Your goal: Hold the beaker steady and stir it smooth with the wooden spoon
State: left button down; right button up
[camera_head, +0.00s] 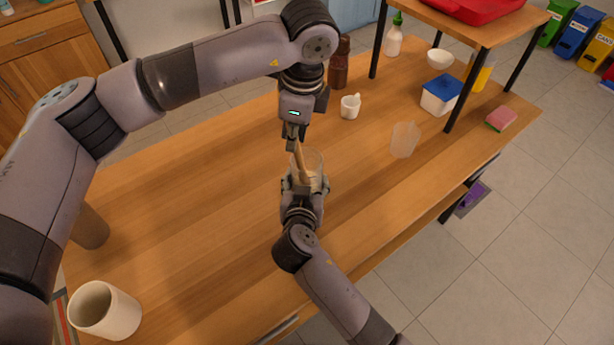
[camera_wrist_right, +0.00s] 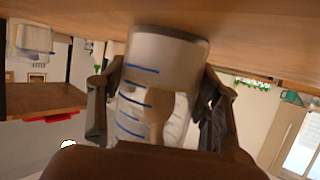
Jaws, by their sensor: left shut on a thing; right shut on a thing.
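The clear beaker (camera_head: 316,158) stands near the middle of the wooden table. My right gripper (camera_head: 303,184) is shut around it from the front. In the right wrist view the beaker (camera_wrist_right: 148,68) appears upside down, with blue marks and pale contents at its base, between the fingers of my right gripper (camera_wrist_right: 158,100). My left gripper (camera_head: 294,138) is above the beaker, shut on the handle of the wooden spoon (camera_head: 301,160). The spoon is tilted, with its lower end inside the beaker. Its rounded wooden head (camera_wrist_right: 156,112) shows through the beaker wall in the wrist view.
A blue-lidded box (camera_head: 440,95) and sponge (camera_head: 501,118) are farther right. A cream pot (camera_head: 105,312) stands front left. The left tabletop is mostly clear.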

pick_arm(q)
jog(key=shift+r, duration=5.85)
pick_arm(e)
jog(key=o, duration=1.4)
jog(key=shift+s, duration=0.15)
jog(key=v, duration=1.1)
jog(key=shift+s+r, duration=0.15)
jog(key=shift+s, duration=0.2)
